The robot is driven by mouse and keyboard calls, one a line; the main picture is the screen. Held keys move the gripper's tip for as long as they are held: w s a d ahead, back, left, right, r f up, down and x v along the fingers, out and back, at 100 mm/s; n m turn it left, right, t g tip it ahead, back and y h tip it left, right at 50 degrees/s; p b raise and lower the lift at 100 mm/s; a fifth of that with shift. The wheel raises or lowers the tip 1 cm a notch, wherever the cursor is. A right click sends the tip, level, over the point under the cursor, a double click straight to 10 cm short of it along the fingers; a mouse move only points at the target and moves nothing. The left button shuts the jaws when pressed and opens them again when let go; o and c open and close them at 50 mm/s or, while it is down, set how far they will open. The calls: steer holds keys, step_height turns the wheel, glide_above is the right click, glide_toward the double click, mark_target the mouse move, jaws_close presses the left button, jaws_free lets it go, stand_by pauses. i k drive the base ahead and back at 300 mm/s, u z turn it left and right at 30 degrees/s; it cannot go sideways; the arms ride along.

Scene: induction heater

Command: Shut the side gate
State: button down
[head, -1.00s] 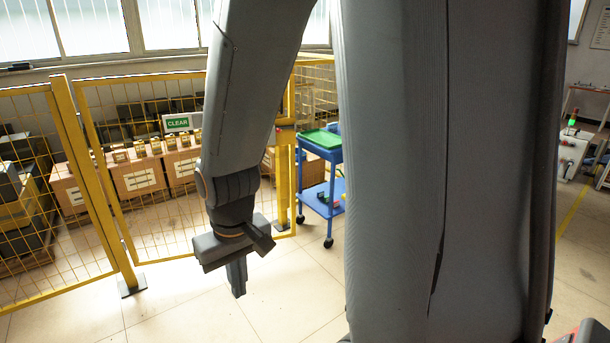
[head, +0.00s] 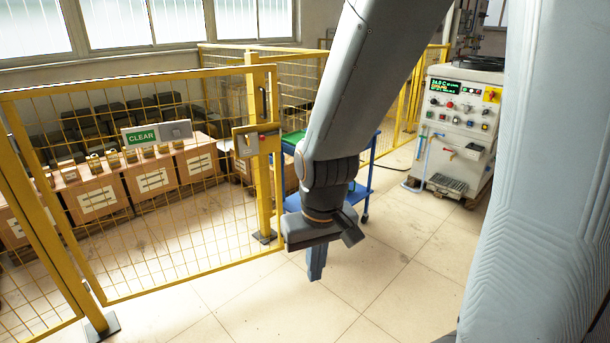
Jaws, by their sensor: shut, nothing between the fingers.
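The side gate (head: 180,274) is a yellow-framed mesh panel on the left of the head view, with a green CLEAR sign (head: 142,137) showing at it. Its right edge overlaps the yellow latch post (head: 258,203) in the picture. A latch box (head: 257,141) with a red part sits at that edge. I cannot tell whether a gap is left between gate and post. My gripper (head: 316,266) points down just right of the gate's lower right corner. It is shut and empty, with no visible contact with the gate.
A blue cart (head: 358,180) stands behind my arm, partly hidden. A white machine (head: 458,130) with a control panel stands at the back right. Boxes (head: 95,200) stand behind the mesh. The tiled floor (head: 390,265) is clear in front. My arm hides the centre.

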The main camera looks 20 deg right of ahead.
mark_target(146, 135)
steer(key=i, duration=1.2)
steer(key=u, duration=0.65)
